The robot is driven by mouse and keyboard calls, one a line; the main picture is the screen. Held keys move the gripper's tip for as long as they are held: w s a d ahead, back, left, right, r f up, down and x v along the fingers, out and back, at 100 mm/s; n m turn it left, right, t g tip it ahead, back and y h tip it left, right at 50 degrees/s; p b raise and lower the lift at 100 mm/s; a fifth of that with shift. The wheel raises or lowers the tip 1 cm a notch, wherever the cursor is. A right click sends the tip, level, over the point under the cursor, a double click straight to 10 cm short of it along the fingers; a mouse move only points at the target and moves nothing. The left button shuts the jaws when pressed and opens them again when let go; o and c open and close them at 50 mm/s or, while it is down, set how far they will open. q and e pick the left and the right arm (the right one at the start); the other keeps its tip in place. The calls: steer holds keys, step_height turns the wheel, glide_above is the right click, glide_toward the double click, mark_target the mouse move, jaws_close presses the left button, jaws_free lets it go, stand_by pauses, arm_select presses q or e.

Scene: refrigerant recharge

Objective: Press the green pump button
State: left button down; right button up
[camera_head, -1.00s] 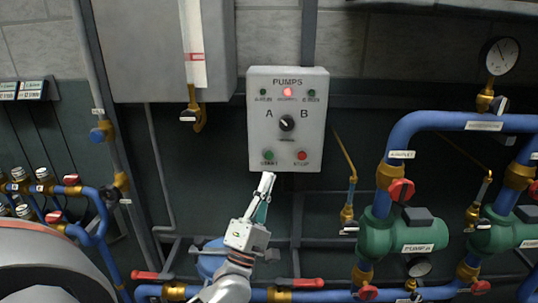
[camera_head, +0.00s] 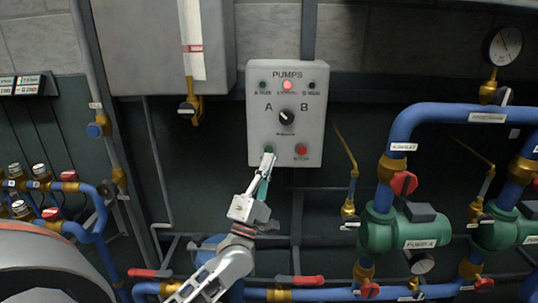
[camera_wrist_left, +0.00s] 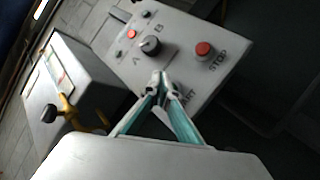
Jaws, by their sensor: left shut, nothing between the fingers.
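The grey pump panel (camera_head: 259,110) on the wall is labelled PUMPS. Its green button (camera_head: 268,150) is at the lower left and shows only as a sliver above my left fingertips. My left gripper (camera_head: 268,158) is shut and empty, its tips at the green button. I cannot tell whether they touch it. In the left wrist view the closed fingertips (camera_wrist_left: 161,80) lie over the panel beside the START label and hide the button. The red stop button (camera_head: 301,149) is to the right. My right gripper is not in view.
A selector knob (camera_head: 287,117) between A and B sits above the buttons, with a lit red lamp (camera_head: 287,86) higher up. Blue pipes and green pump A (camera_head: 395,232) are at the right. A brass valve (camera_head: 188,107) hangs left of the panel.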

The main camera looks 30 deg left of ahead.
mark_target(269, 149)
arm_select(q)
steer(key=shift+w+a, duration=0.45)
steer(key=shift+w, duration=0.3)
stand_by(0.8)
steer(key=shift+w+a, duration=0.1)
steer(key=shift+w, duration=0.1)
steer(key=shift+w+a, duration=0.15)
steer(key=shift+w, duration=0.05)
stand_by(0.5)
